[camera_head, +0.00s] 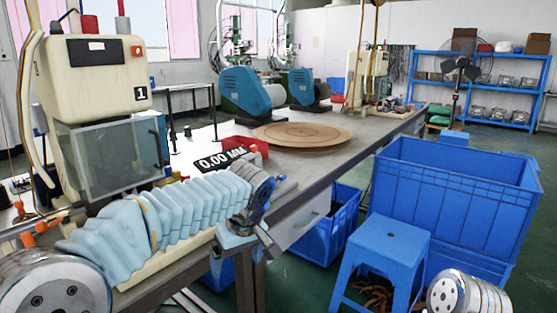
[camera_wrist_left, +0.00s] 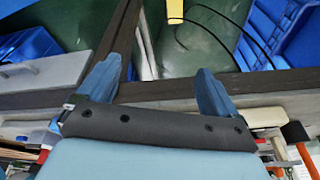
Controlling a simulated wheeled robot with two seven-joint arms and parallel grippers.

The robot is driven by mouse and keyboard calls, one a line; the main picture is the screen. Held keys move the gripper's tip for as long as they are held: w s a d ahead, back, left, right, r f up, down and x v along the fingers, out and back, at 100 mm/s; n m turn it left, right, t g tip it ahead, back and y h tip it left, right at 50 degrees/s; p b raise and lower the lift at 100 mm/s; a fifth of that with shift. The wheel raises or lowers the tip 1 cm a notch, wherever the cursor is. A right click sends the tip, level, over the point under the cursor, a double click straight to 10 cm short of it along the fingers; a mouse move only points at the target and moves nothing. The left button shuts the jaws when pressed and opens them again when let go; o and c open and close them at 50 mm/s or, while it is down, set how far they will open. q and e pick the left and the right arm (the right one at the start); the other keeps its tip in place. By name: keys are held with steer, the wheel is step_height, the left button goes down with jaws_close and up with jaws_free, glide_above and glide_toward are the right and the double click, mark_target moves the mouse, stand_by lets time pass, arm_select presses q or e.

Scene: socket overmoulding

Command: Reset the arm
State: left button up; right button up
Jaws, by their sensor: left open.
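My left gripper (camera_head: 242,228) is at the end of my sleeved left arm, by the front edge of the long workbench (camera_head: 300,185). In the left wrist view its two blue fingers (camera_wrist_left: 158,82) stand wide apart with nothing between them. Dark bench frame bars and green floor show beyond the fingers. My right gripper is out of view; only a metal joint of that arm shows at the lower right of the head view. No object is held in the left gripper.
A cream moulding machine (camera_head: 95,80) marked 1 stands behind my left arm. A red tray (camera_head: 246,146) and round brown turntable (camera_head: 300,135) are on the bench. A blue stool (camera_head: 382,245) and large blue crate (camera_head: 455,190) stand right of the bench.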

arm_select(q)
steer(key=s+d+f+m+g+h, duration=0.1)
steer(key=s+f+m+h, duration=0.15)
steer(key=f, duration=1.25)
steer(key=s+f+m+g+h, duration=0.1)
steer(key=s+f+m+h, duration=0.15)
steer(key=f, duration=1.15)
steer(key=s+a+f+h, duration=0.1)
steer(key=s+a+f, duration=0.1)
steer(key=s+f, duration=1.2)
steer(key=s, duration=0.2)
steer(key=shift+s+a+h, duration=0.15)
steer(key=shift+s+h, duration=0.15)
steer(key=shift+s, duration=0.05)
